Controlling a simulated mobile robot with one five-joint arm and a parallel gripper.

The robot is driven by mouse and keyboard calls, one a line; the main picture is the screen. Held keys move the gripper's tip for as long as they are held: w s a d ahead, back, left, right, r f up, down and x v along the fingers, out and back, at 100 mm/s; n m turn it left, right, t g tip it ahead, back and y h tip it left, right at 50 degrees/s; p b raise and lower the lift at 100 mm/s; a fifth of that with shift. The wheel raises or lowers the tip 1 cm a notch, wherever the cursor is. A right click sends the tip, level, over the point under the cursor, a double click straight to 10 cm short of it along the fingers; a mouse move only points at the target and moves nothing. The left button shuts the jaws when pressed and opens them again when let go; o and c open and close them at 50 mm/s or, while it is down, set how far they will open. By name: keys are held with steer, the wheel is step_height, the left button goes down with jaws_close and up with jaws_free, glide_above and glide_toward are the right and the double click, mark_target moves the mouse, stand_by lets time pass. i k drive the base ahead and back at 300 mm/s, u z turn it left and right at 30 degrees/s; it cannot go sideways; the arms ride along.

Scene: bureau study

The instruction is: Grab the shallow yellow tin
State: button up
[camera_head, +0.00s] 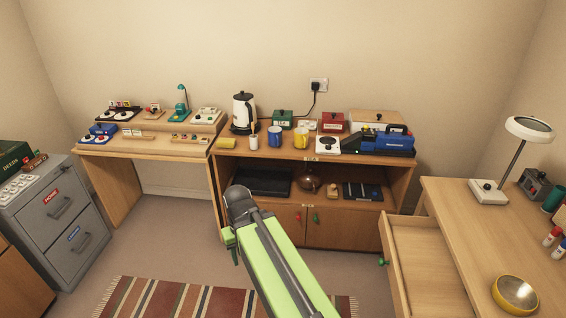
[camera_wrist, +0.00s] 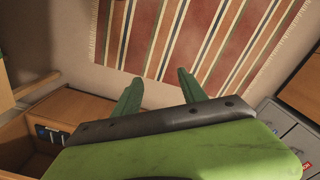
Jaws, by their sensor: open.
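A shallow round yellow tin (camera_head: 515,294) with a metallic inside sits on the right-hand desk (camera_head: 460,215), near the bottom right corner of the head view. It looks empty. It does not show in the wrist view. My gripper (camera_wrist: 159,88) is open in the wrist view, its two dark green fingers apart with nothing between them. It points down over the floor and the striped rug. In the head view my arm reaches toward the middle, well to the left of the tin, and mostly hides the fingers.
A striped rug (camera_head: 150,298) lies on the floor. The desk has a pulled-out drawer (camera_head: 425,262) on its left and a lamp (camera_head: 490,190) farther back. A cabinet (camera_head: 360,225) with a kettle (camera_head: 243,112) and mugs stands behind my arm. A grey filing cabinet (camera_head: 60,215) stands left.

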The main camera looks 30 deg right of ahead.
mark_target(513, 295)
steer(key=z, duration=1.65)
